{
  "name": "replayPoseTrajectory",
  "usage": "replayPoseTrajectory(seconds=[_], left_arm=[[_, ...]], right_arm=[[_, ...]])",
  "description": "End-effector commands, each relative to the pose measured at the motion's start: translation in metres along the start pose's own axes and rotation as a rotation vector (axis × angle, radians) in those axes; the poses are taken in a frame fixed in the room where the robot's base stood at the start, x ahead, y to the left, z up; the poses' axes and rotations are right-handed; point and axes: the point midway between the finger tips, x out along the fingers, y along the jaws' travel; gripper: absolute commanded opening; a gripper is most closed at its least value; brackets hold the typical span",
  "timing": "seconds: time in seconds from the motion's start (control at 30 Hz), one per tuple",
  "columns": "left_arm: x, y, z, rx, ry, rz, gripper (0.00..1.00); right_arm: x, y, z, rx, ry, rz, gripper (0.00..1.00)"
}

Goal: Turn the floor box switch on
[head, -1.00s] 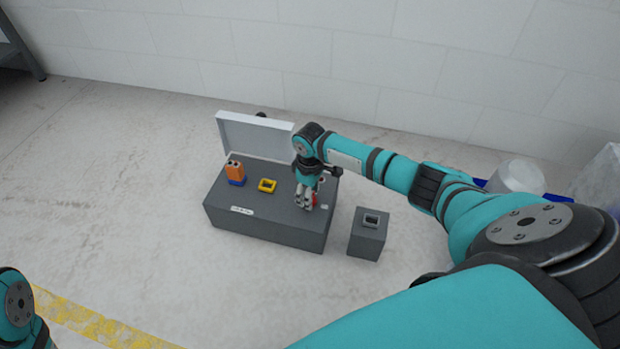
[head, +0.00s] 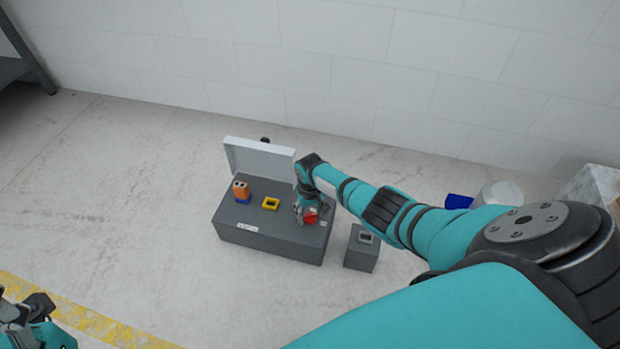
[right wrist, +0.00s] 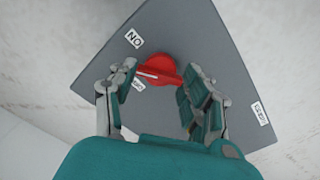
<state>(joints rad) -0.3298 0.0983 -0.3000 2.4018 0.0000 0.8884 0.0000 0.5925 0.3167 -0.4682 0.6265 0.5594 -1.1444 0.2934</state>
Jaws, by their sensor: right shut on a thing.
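The floor box (head: 265,235) is a grey box with its pale lid (head: 260,158) raised at the back. A red rotary switch (head: 311,217) sits on the right part of its top. In the right wrist view the red switch (right wrist: 158,70) carries a white line, with an ON label (right wrist: 134,38) up and left of it. Another label beside the knob is partly hidden. My right gripper (right wrist: 160,92) is shut on the red switch, a finger at each side; it also shows in the head view (head: 307,212). My left gripper (head: 22,308) is at the lower left, away from the box.
An orange and blue connector (head: 241,191) and a yellow square frame (head: 270,204) sit on the box top. A smaller grey box (head: 361,250) stands close at its right. A white wall is behind. Open floor lies in front, with a yellow stripe (head: 75,320).

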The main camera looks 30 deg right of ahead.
Motion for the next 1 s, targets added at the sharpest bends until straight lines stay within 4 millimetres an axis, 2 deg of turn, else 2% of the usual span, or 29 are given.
replayPoseTrajectory(seconds=[0.5, 1.0], left_arm=[[0.013, 0.0, -0.004, -0.002, -0.011, -0.004, 0.55], [0.015, 0.0, -0.004, -0.002, -0.012, -0.004, 0.55]], right_arm=[[-0.001, -0.001, -0.001, 0.428, 0.001, -0.002, 0.17], [-0.001, 0.0, -0.002, 0.582, 0.003, -0.001, 0.17]])
